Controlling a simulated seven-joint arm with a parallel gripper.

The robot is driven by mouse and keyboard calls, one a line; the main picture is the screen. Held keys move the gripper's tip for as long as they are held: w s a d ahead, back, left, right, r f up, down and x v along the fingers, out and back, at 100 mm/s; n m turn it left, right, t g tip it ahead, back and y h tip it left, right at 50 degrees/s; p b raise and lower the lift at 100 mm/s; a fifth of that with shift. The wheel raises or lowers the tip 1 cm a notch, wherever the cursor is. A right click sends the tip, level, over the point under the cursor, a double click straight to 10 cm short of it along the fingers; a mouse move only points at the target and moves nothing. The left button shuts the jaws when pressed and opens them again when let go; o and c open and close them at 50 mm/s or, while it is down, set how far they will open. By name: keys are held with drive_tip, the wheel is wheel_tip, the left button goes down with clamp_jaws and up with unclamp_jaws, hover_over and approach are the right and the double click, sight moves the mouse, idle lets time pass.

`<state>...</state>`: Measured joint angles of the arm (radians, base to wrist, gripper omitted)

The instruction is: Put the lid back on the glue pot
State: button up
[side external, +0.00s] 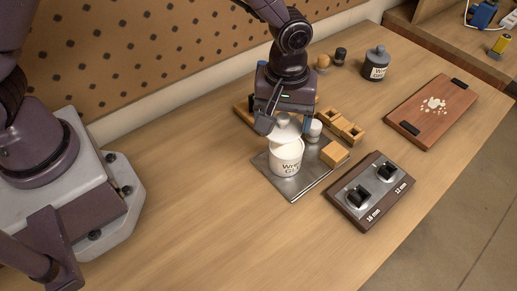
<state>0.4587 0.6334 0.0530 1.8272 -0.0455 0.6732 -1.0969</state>
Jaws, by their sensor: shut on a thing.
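The glue pot (287,159) is a white pot with dark lettering. It stands upright on a grey metal plate (292,192) in the middle of the bench. Its white lid (287,133) is right above the pot, slightly tilted in the picture. My gripper (284,121) points down over the pot and is shut on the lid, by its knob. The fingers hide part of the lid. I cannot tell whether the lid touches the pot's rim.
A small white-topped jar (315,130), a wooden block (334,154) and a wooden holder (341,128) stand close to the right. A two-knob box (369,191) is at front right. A dark lidded pot (376,65) and a board (432,110) stand farther back. The front bench is clear.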

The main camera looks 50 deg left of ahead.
sight(288, 135)
drive_tip(key=shift+w+r+m, duration=0.3)
drive_tip(key=shift+w+r, duration=0.05)
drive_tip(key=shift+w, duration=0.45)
drive_tip(key=shift+w+d+r, duration=0.1)
drive_tip(key=shift+d+r, duration=0.05)
drive_tip(key=shift+f+m, duration=0.4)
drive_tip(key=shift+f, duration=2.75)
drive_tip(key=shift+f, duration=0.2)
drive_tip(key=o, duration=0.9)
drive_tip(key=shift+c, duration=0.2)
drive_tip(key=shift+r, duration=3.55)
